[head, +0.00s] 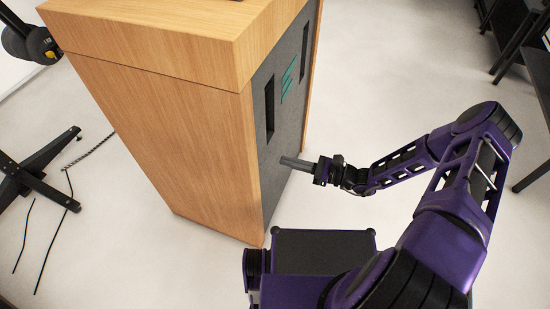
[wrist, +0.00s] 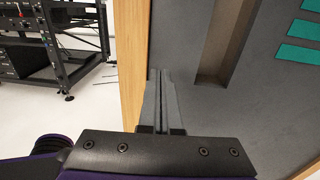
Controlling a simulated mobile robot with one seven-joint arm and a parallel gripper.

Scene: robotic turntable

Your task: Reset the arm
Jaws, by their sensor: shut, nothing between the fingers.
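My purple arm reaches out from the lower right in the head view, bent at the elbow. My gripper (head: 287,161) is at its end, close in front of the cabinet's grey side panel (head: 268,188). In the wrist view my gripper (wrist: 159,75) points forward with its two fingers together and nothing between them. The grey panel (wrist: 240,115) lies just beyond the fingertips; I cannot tell whether they touch it.
The wooden cabinet (head: 155,130) stands at the left and centre, with dark slots and teal marks on its grey side. A black stand base (head: 33,173) and cables lie on the floor at left. A black rack (wrist: 75,50) stands beyond. Pale floor (head: 400,75) is clear behind my arm.

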